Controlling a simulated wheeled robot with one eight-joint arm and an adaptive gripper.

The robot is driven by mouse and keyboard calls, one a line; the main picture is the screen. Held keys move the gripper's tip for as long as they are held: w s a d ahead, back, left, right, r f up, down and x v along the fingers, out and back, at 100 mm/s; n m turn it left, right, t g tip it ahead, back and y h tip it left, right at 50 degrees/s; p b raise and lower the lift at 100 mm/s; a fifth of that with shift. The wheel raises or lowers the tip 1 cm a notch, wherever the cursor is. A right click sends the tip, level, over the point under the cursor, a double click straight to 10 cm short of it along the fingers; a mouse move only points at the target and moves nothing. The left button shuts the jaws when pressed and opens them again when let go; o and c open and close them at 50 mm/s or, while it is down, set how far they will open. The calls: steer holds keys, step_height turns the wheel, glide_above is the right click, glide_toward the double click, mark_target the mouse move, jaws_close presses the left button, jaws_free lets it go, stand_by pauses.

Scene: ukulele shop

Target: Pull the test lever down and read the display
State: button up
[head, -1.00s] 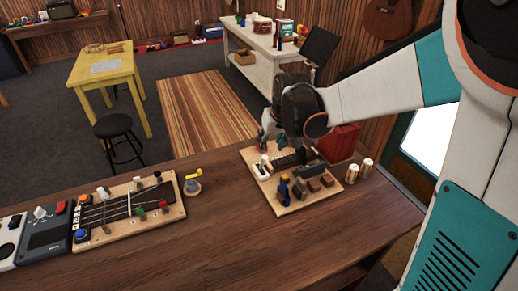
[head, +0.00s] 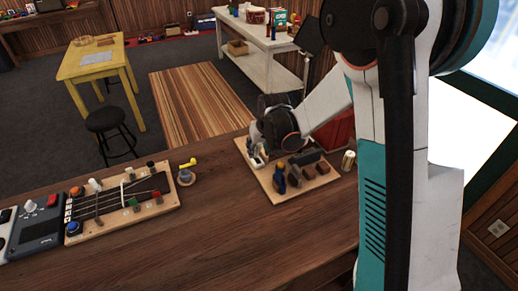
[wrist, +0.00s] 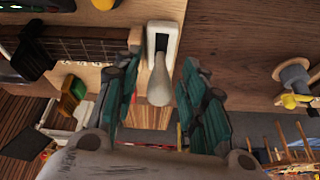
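The test lever appears in the wrist view as a pale grey handle (wrist: 159,84) in a white slotted plate (wrist: 166,22) on a wooden board. My gripper (wrist: 160,100) is open, with its green-padded fingers on either side of the handle; I cannot tell whether they touch it. In the head view my gripper (head: 259,149) is low over the left side of the board (head: 286,196), and its fingers largely hide the lever. A grey device with a dark screen (head: 37,230), likely the display, lies at the left of the bench; its reading is not legible.
A second board with strings (head: 115,207) lies on the bench, with a small yellow-topped fixture (head: 187,171) beside it. Brown blocks (head: 307,173) and a blue piece (head: 280,181) stand on the lever's board. A cream can (head: 348,161) stands right of it. The bench's middle is clear.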

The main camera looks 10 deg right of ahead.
jaws_close()
steer(key=shift+w, duration=0.1)
steer(key=shift+w+a+r+g, duration=0.1)
steer(key=shift+w+r+g, duration=0.1)
steer(key=shift+w+g, duration=0.5)
steer(key=g, duration=0.1)
steer(key=w+g, duration=0.1)
steer(key=shift+w+a+r+g+h, duration=0.1)
steer(key=shift+w+a+g+h, duration=0.1)
steer(key=shift+g+h, duration=0.2)
steer(key=shift+w+a+f+g+h+b, duration=0.15)
steer(key=shift+w+g+h+b, duration=0.2)
steer(key=shift+w+g, duration=0.7)
steer(key=shift+w+a+f+g+h+b, duration=0.15)
steer(key=shift+w+g+b, duration=0.35)
steer(key=shift+g, duration=0.95)
steer(key=shift+w, duration=0.1)
